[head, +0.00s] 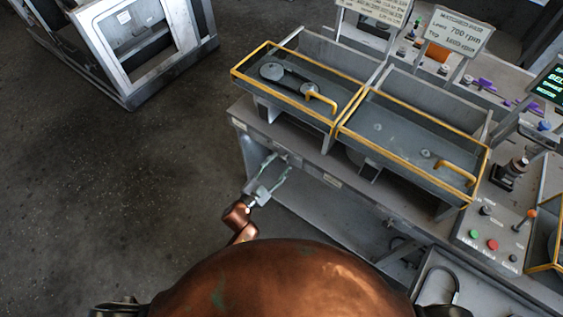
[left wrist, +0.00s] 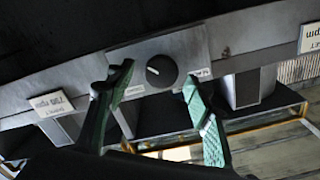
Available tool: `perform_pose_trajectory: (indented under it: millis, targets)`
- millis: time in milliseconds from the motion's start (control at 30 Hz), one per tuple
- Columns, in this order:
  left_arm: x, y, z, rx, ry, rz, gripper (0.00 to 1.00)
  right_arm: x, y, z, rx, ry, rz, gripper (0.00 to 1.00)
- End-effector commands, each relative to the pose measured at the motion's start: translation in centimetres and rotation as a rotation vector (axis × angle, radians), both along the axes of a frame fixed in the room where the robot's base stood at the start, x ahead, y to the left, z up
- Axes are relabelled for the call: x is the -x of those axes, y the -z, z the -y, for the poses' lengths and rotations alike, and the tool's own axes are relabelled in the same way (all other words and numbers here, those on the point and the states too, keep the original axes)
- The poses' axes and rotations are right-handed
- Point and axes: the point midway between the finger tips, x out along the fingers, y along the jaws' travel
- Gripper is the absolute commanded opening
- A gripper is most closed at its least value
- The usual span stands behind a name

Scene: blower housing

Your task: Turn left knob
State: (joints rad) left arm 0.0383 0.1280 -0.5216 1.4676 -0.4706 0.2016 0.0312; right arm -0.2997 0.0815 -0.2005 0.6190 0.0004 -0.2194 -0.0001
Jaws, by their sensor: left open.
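The left knob (left wrist: 161,71) is a round black dial with a pale pointer mark, on a grey plate (left wrist: 187,46) in the left wrist view. My left gripper (left wrist: 158,80) is open, with one green-padded finger on each side of the knob in the picture. I cannot tell whether the fingers touch it. In the head view my left gripper (head: 266,181) is at the front face of the bench, at its left end, and the knob is hidden there. My right gripper does not show.
The bench carries two yellow-edged covers, a left one (head: 252,80) and a right one (head: 394,157). A control box (head: 490,238) with buttons stands at the right. A grey metal frame (head: 118,88) stands at the upper left. The floor left of the bench is clear.

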Motion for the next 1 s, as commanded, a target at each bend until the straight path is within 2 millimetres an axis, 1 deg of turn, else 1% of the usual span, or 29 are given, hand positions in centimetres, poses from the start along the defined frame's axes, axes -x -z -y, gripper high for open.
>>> perform_pose_trajectory:
  millis: [33, 200, 300, 433, 600, 1000]
  targets:
    - [0.9, 0.2, -0.7, -0.002, -0.001, -0.002, 0.48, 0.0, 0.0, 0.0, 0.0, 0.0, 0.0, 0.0]
    - [3.9, 0.1, -2.9, -0.002, -0.001, -0.002, 0.48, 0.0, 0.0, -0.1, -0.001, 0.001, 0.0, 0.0]
    - [5.5, 0.1, -4.0, -0.002, -0.001, -0.002, 0.48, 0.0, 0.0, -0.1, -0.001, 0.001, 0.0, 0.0]
    - [7.1, 0.1, -5.1, -0.001, 0.0, -0.002, 0.48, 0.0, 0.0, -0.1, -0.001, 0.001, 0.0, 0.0]
    - [8.1, 0.1, -5.8, -0.001, 0.0, -0.001, 0.48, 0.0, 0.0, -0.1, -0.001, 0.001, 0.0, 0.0]
    - [8.2, 0.0, -5.9, 0.0, 0.001, 0.0, 0.48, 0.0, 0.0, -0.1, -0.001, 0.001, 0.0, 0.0]
